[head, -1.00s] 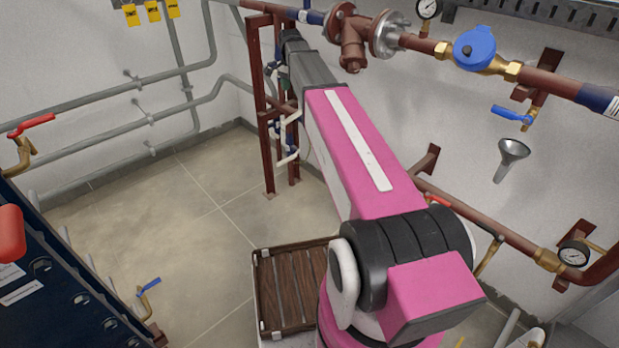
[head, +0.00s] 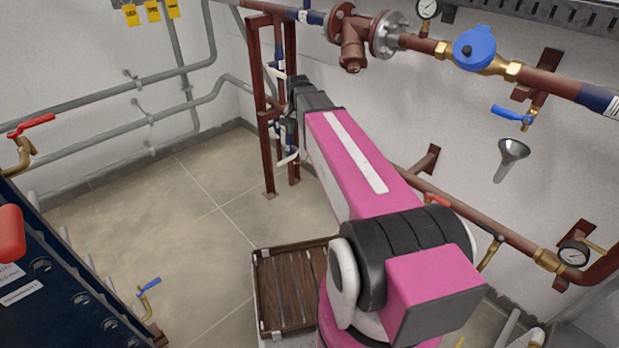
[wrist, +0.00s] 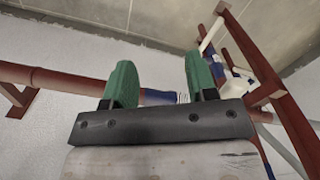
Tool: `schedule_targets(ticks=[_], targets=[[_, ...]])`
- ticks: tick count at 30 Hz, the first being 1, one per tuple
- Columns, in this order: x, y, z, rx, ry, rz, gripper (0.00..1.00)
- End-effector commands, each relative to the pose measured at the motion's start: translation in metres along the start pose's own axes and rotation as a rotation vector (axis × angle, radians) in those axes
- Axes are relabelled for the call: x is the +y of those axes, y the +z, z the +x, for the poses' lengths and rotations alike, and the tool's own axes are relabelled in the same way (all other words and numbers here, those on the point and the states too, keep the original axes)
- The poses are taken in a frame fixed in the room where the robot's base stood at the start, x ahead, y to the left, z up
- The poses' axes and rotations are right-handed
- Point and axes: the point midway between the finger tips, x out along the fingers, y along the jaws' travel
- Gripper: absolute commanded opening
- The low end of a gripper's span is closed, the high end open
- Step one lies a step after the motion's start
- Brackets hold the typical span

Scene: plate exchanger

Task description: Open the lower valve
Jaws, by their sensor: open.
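My gripper (wrist: 156,80) shows in the wrist view with two green fingers apart and nothing between them. White lever handles show on this frame: an upper one (head: 275,72) and a lower one (head: 288,159). My arm covers part of the frame between them. In the wrist view the frame (wrist: 266,92) and its white handles (wrist: 211,35) lie to the right of the fingers, apart from them. I cannot tell which handle belongs to the lower valve.
A red-brown pipe (wrist: 60,80) with a blue band crosses behind the fingers in the wrist view. A dark plate unit (head: 60,290) with a red lever (head: 32,125) stands left. A slatted wooden crate (head: 290,290) stands below my arm. The tiled floor (head: 170,215) between is clear.

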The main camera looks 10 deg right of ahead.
Motion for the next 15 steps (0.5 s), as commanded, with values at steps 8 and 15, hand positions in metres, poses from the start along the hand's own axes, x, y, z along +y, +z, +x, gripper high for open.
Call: schedule_targets(ticks=[8,15], targets=[[0.022,0.034,0.03,0.0,0.0,-0.11,0.52],[0.041,0.062,0.053,0.0,0.0,-0.207,0.52]])
